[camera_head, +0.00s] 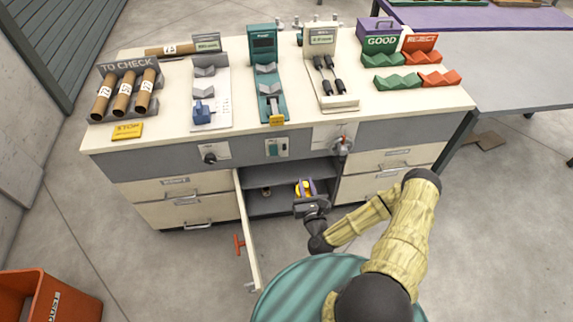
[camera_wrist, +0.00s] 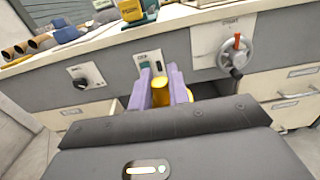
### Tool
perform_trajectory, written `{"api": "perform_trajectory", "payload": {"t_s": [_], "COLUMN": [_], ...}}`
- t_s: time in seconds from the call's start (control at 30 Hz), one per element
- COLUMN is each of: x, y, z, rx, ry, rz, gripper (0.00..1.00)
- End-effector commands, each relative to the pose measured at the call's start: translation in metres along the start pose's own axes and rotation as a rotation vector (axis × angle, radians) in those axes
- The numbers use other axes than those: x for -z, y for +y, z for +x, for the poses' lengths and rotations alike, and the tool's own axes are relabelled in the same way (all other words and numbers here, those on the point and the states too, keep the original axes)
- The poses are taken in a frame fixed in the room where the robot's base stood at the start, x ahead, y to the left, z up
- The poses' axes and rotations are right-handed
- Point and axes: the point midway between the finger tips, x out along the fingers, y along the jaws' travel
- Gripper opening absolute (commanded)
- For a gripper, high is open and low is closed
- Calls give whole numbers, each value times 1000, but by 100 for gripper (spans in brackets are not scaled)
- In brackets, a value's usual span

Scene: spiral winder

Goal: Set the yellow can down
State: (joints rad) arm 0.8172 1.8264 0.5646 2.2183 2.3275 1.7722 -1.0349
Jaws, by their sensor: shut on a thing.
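The yellow can (camera_head: 304,188) is in front of the open cupboard in the workbench, and it also shows in the wrist view (camera_wrist: 160,92). My gripper (camera_head: 307,189) is shut on the can, with a purple finger on each side of it in the wrist view (camera_wrist: 160,87). Much of the can is hidden by the fingers and the gripper body. I cannot tell whether the can touches any surface. The cupboard (camera_head: 269,205) has grey shelves, and its door (camera_head: 250,235) stands open to the left.
A small round brown thing (camera_head: 266,191) sits in the cupboard, left of my gripper. Drawers flank the opening. A crank handle (camera_head: 343,147) juts out above right. The benchtop (camera_head: 165,130) holds tubes, gauges and trays. An orange crate (camera_head: 45,298) stands on the floor.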

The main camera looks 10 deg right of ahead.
Motion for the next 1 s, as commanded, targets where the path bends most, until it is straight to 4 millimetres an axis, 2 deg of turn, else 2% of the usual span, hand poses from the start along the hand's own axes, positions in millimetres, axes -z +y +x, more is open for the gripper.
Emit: {"api": "perform_trajectory", "payload": {"t_s": [0.6,1.0], "x": [109,170], "y": [-18,-33], "z": [43,77], "rx": [-155,-250], "ry": [-30,-30], "rz": [-3,-5], "gripper": [0,0]}}
